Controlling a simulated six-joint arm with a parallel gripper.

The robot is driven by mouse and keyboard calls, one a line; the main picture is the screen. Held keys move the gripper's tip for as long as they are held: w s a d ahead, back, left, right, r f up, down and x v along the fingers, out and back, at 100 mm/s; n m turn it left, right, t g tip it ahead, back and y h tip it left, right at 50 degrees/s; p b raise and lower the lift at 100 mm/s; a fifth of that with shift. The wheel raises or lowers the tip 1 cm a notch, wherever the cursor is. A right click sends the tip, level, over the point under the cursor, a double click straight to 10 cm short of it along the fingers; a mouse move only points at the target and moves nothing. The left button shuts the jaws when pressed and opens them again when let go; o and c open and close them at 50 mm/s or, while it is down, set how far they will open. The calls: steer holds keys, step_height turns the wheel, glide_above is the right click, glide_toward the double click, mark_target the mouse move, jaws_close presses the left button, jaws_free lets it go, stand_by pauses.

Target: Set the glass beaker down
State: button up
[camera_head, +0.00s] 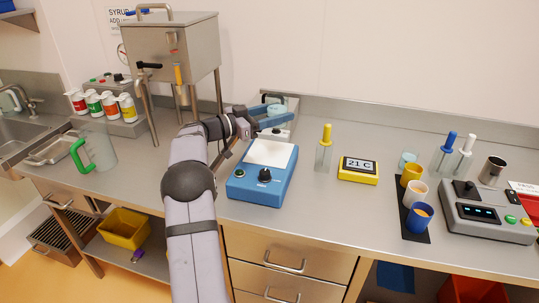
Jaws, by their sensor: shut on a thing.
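My gripper (258,120) is at the back of the counter, just behind the blue device with the white top plate. It is shut on a small pale-blue, see-through thing (276,121), which I take to be the glass beaker. The beaker is small here and partly hidden by the gripper, so its tilt and whether it touches anything below are unclear. The blue device (262,187) has a bare white plate (271,152) and a black knob at its front.
A steel hopper (172,45) on legs stands left of my arm. A clear jug (100,150) with a green handle is further left. A glass with a yellow-topped stick (323,158), a yellow display (358,170) and several cups stand right. Bare counter (330,215) lies in front.

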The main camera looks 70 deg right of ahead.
mark_target(270, 152)
steer(key=shift+w+f, duration=0.1)
steer(key=shift+w, duration=1.1)
steer(key=shift+f+p, duration=0.55)
steer(key=shift+f, duration=4.4)
steer(key=shift+f, duration=0.15)
steer(key=o, duration=1.2)
steer(key=shift+f, duration=0.1)
steer(key=shift+o, duration=0.2)
